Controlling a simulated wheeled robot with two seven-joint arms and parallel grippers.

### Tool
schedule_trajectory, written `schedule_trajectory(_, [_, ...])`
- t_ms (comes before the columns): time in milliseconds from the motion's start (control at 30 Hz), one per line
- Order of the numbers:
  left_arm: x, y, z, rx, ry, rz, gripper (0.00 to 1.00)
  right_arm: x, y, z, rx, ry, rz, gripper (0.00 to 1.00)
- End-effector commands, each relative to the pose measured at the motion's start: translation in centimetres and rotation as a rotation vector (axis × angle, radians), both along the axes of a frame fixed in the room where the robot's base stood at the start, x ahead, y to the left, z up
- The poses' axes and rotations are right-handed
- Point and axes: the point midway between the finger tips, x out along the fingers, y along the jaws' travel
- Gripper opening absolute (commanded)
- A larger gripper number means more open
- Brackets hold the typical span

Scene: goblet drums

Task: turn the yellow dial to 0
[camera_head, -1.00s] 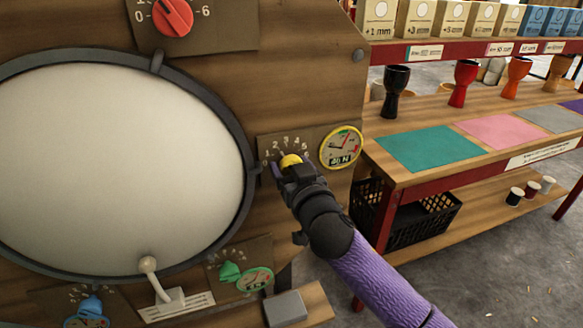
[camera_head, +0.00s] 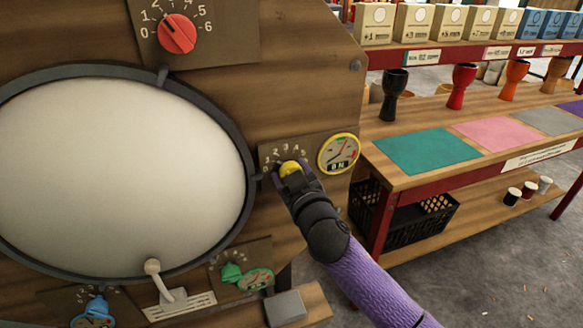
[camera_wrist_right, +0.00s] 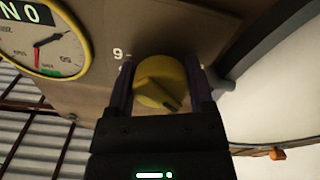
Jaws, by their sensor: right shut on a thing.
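The yellow dial (camera_head: 289,167) sits on a wooden panel plate with a printed number scale, right of the big drum head. My right gripper (camera_head: 292,173) is shut on the dial, one finger on each side. In the right wrist view the dial (camera_wrist_right: 160,82) shows a ridge and a dark mark at its lower right, between the fingers (camera_wrist_right: 164,90). Part of the scale is hidden by the gripper. My left gripper is not in view.
A red dial (camera_head: 177,34) is above, and blue (camera_head: 94,308) and green (camera_head: 232,272) dials are below. A white lever (camera_head: 153,268) stands below the drum head (camera_head: 120,170). A shelf (camera_head: 400,178) with goblets is at right.

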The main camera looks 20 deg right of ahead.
Motion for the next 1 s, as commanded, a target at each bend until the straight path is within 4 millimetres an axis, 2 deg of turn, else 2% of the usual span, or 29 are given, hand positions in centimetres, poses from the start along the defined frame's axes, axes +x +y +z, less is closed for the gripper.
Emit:
schedule_trajectory(267, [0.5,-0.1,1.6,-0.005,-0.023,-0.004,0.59,0.0,0.0,0.2,-0.26,-0.008,0.001,0.09])
schedule_trajectory(500, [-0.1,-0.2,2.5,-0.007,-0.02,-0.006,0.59,0.0,-0.1,0.2,-0.459,-0.016,0.0,0.09])
schedule_trajectory(1000, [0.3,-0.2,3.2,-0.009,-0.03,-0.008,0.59,0.0,-0.1,0.1,-0.683,-0.023,0.0,0.09])
